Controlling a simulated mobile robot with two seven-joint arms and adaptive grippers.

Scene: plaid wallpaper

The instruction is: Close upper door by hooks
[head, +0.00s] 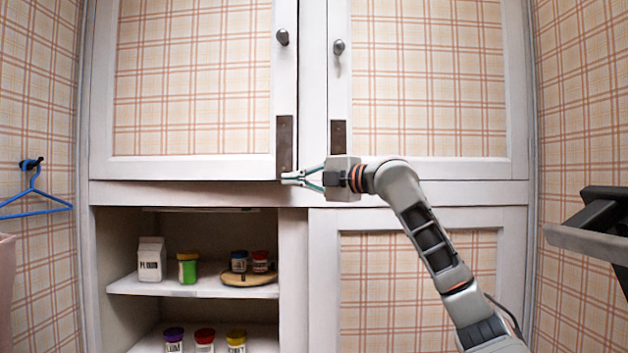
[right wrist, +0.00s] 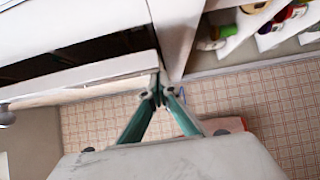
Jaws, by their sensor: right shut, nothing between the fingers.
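The upper left door (head: 195,80) has a plaid panel, a white frame, a dark knob (head: 282,37) and a dark plate near its lower right corner. It is on the side of the wall hook (head: 32,163), which holds a blue hanger. In the right wrist view a dark gap lies behind the door's edge (right wrist: 80,92), so the door looks slightly ajar. My right gripper (head: 290,178) is shut and empty at the door's lower right corner. Its fingertips also show in the right wrist view (right wrist: 158,93), close to or touching that corner. My left gripper is out of view.
The upper right door (head: 430,80) looks closed. Below left, an open compartment has shelves (head: 190,288) with a white carton (head: 151,259) and several jars. A lower right door (head: 415,285) is plaid. A dark-and-grey object (head: 590,235) juts in at the right.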

